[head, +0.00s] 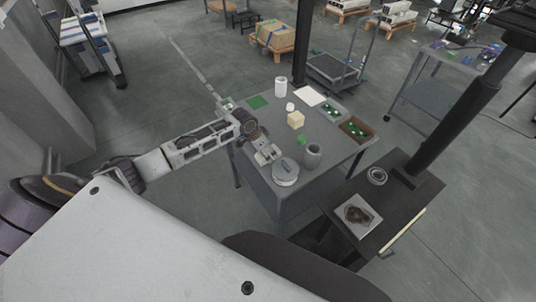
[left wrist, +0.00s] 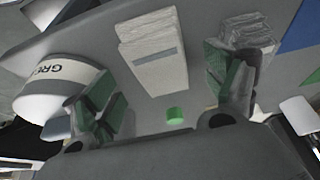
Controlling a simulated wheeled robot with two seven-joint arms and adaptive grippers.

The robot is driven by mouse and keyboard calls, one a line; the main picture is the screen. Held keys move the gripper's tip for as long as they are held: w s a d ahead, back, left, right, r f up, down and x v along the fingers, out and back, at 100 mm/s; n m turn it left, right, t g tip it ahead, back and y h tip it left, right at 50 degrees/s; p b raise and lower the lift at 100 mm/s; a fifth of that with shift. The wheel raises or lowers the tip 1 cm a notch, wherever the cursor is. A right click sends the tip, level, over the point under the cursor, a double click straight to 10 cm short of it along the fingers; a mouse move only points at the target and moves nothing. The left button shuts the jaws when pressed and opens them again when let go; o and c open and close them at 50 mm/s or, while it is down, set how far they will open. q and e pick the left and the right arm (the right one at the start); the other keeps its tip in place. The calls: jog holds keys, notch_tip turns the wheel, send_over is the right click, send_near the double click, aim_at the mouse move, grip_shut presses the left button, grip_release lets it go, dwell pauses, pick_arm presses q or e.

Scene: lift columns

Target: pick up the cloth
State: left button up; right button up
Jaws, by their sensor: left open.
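My left gripper (head: 262,150) is over the near left part of the grey table (head: 262,174) in the head view. In the left wrist view its two green-padded fingers (left wrist: 163,88) are wide apart with nothing held between them. A pale, folded, layered stack with a grey band (left wrist: 152,50) lies beyond the gap between the fingers. A second pale, crumpled folded stack (left wrist: 243,29) shows behind the right finger, partly hidden. Either could be the cloth; I cannot tell which. My right gripper is not in view.
A lidded white tin (head: 285,172) stands close to the gripper, with a grey cup (head: 312,155) beside it. A green block (head: 301,139), cream block (head: 295,119) and white cylinder (head: 280,87) stand farther back. Trays (head: 356,128) line the right side.

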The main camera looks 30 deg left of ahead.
pick_arm(q)
jog(key=shift+x, duration=1.1)
jog(key=c, duration=1.1)
